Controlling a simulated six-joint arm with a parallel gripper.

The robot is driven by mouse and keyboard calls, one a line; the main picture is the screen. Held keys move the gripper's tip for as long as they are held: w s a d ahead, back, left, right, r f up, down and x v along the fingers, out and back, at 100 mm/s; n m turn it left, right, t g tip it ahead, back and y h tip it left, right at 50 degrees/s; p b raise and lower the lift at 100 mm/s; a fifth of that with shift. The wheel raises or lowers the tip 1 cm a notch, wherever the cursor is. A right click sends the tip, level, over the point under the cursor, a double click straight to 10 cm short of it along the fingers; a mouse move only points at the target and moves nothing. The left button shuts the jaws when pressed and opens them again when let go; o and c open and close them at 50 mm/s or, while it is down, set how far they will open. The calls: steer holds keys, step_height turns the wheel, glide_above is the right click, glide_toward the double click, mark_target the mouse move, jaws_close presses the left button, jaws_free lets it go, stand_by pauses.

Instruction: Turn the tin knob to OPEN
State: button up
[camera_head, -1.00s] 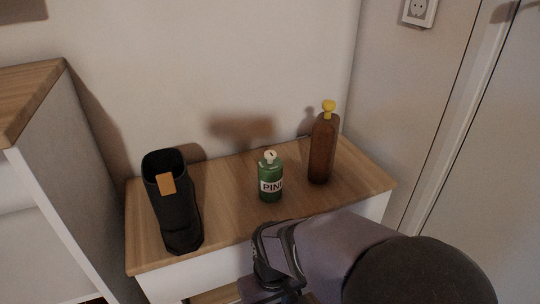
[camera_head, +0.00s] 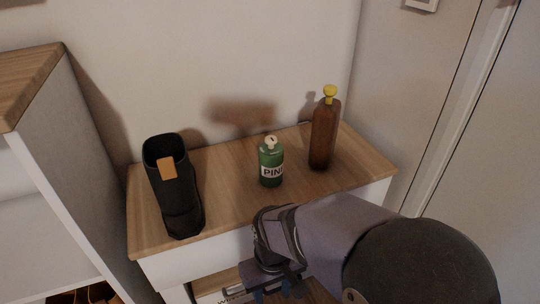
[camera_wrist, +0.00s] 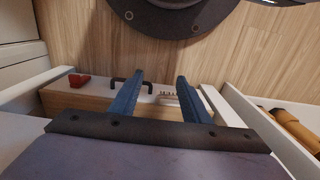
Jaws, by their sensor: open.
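A green tin (camera_head: 271,165) with a pale label reading "PIN" stands upright on a wooden-topped cabinet (camera_head: 235,205) in the head view. A small cream knob (camera_head: 270,142) sits on its top; its marks and setting are too small to read. My gripper (camera_head: 272,289) is low at the cabinet's front, below the top and apart from the tin. In the wrist view my gripper (camera_wrist: 161,76) shows two blue fingers spread apart with nothing between them. The tin and knob are not in the wrist view.
A black boot-shaped holder (camera_head: 178,200) with an orange tag stands left of the tin. A brown bottle (camera_head: 324,135) with a yellow stopper stands to its right. A shelf unit (camera_head: 50,150) is at the left. The wrist view shows a dark drawer handle (camera_wrist: 132,81) and a red object (camera_wrist: 78,81).

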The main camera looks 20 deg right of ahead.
steer(key=shift+c, duration=0.3)
step_height(320, 180, up, 36)
steer(key=m+t+p, duration=0.1)
steer(key=m+p, duration=0.1)
steer(key=p, duration=4.2)
glide_above(271, 138)
steer(key=s, duration=0.1)
steer(key=shift+s+r, duration=0.1)
steer(key=shift+r, duration=0.1)
steer(key=shift+w+f+b, duration=0.1)
steer(key=shift+w+f, duration=0.05)
steer(key=shift+f, duration=1.05)
steer(key=shift+w+f+b, duration=0.15)
steer(key=shift+w+f, duration=0.05)
steer(key=shift+f, duration=1.05)
steer(key=shift+w+f+b, duration=0.1)
steer(key=shift+w+f, duration=0.05)
steer(key=shift+f, duration=1.05)
